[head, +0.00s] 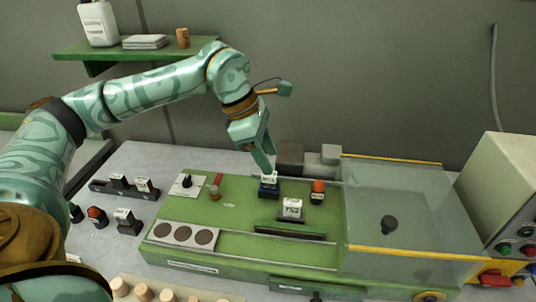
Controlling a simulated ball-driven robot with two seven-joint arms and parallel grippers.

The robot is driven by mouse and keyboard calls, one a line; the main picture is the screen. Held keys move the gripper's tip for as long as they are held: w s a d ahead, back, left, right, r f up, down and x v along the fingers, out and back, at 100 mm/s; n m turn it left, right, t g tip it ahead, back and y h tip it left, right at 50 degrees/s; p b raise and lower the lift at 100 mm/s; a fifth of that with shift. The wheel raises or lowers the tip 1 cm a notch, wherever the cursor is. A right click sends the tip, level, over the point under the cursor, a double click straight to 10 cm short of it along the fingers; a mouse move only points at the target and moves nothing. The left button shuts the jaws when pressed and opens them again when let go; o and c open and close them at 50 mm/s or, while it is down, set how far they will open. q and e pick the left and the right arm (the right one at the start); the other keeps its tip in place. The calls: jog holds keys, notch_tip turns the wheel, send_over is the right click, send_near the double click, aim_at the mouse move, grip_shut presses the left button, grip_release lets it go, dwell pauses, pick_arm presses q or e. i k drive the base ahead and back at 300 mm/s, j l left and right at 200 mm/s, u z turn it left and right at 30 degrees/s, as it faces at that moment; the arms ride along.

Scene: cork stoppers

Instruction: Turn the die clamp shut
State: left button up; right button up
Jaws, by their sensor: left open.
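My left gripper (266,162) is open, fingers down, over the green machine bed (240,205). The label is too small to read, so I cannot tell whether this block is the die clamp. Left of it are a black turn knob on a white plate (187,183) and a small red-brown handle (215,191). My right gripper is not in view.
A clear guard with yellow edges (385,205) covers the bed's right part. A control cabinet (500,185) stands far right. Labelled switches (130,186) sit on the grey table at left. Several corks (145,292) lie at the front. A green shelf (130,50) hangs behind my arm.

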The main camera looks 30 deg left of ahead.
aim_at(214, 190)
jog(key=k, duration=1.5)
